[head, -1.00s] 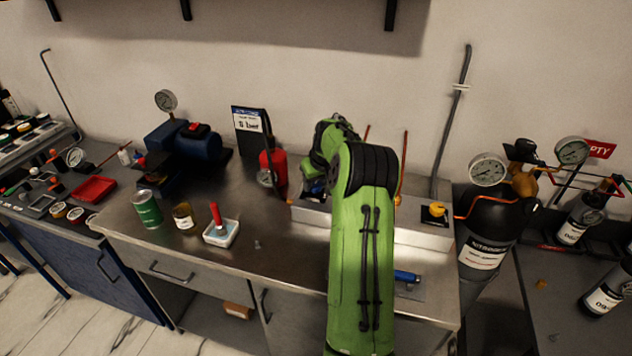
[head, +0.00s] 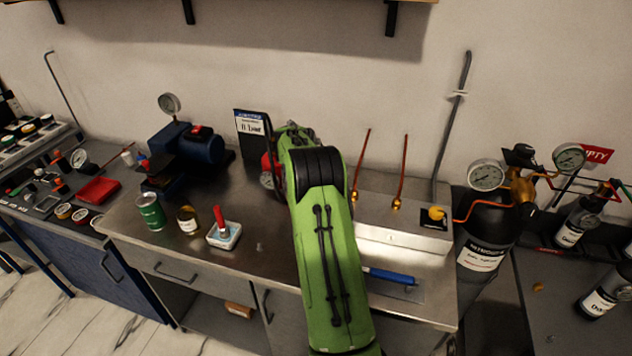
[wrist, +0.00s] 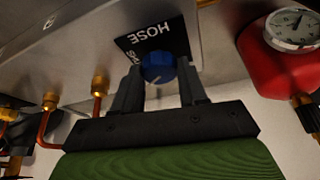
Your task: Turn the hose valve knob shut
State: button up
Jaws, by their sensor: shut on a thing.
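The hose valve knob (wrist: 158,66) is blue and round with a pale pointer mark. It sits in front of a black plate (wrist: 155,40) lettered HOSE, with more lettering partly hidden, in the wrist view. My gripper (wrist: 158,84) has one finger on each side of the knob and is shut on it. In the head view my green arm hides the gripper and the knob. The grey valve box (head: 400,238) shows to the right of my arm.
A yellow knob (head: 434,216) and upright copper tubes (head: 403,170) are on the box. A red cylinder with a gauge (wrist: 292,30) stands close beside the gripper. A blue-handled tool (head: 390,276) lies in front of the box. A black nitrogen cylinder (head: 482,245) stands right.

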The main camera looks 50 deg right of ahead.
jog(key=m+g+p, duration=0.1)
jog(key=m, duration=0.1)
jog(key=m+p, duration=0.2)
jog(key=shift+w+r+g, duration=0.1)
jog(key=shift+r+g, duration=0.05)
jog(key=shift+g, duration=0.25)
jog(key=shift+w+m+g+p, duration=0.1)
jog(key=shift+m+g+p, duration=0.3)
jog(key=shift+m+p, duration=1.05)
jog(key=o, duration=1.1)
jog(key=shift+c, duration=0.2)
jog(key=p+v, duration=0.2)
jog(key=v, duration=1.3)
jog(key=shift+w+r, duration=0.2)
jog(key=shift+r, duration=0.05)
